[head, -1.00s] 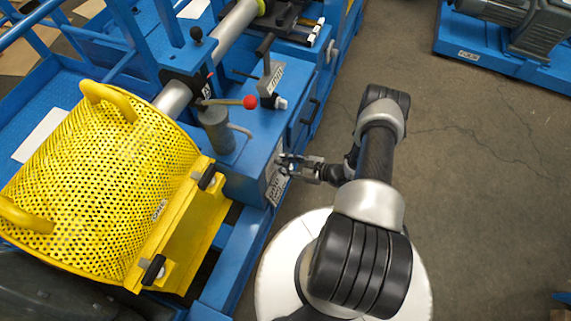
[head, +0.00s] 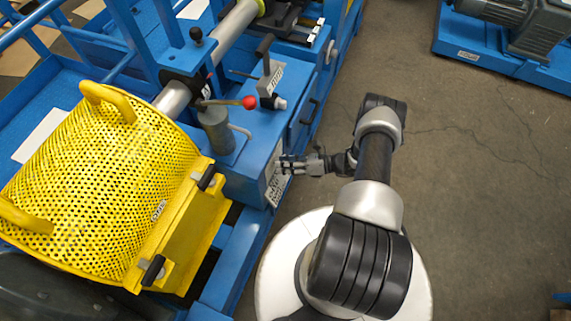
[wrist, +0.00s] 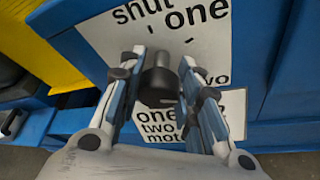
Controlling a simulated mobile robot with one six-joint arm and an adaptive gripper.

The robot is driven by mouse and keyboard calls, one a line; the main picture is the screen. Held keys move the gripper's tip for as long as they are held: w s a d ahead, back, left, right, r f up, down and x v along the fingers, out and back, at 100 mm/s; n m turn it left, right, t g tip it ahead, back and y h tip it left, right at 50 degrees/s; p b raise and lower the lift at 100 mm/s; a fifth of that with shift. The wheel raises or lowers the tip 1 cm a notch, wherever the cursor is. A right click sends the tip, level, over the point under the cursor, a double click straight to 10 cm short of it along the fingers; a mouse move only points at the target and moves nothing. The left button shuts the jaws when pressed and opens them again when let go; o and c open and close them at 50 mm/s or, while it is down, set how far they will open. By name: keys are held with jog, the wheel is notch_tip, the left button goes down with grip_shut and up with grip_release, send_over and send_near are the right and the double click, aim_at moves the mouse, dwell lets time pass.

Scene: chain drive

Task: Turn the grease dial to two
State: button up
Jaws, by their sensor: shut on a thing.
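The grease dial (wrist: 158,88) is a dark round knob on a white plate (wrist: 105,35) that reads "shut", "one" and "two" around it. My gripper (wrist: 162,62) is shut on the dial, with one finger on each side of it. In the head view my gripper (head: 286,164) reaches left to the plate (head: 273,186) on the blue cabinet's side. The fingers hide the dial there. The fingers and knob cover part of the plate, and I cannot tell for sure which word the dial points to.
A second white label (wrist: 235,103) sits below the plate. The yellow perforated guard (head: 110,190) is at the left. A red-knobbed lever (head: 249,102) and a grey cylinder (head: 216,130) stand on top of the cabinet.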

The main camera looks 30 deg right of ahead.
jog(key=m+y, duration=0.1)
jog(key=m, duration=0.1)
jog(key=m+y, duration=0.1)
jog(key=m, duration=0.1)
jog(key=shift+f+m+g+y, duration=0.15)
jog(key=shift+m+g+y, duration=0.15)
dwell(0.5)
jog(key=o, duration=1.1)
jog(key=shift+d, duration=0.15)
jog(key=v, duration=1.2)
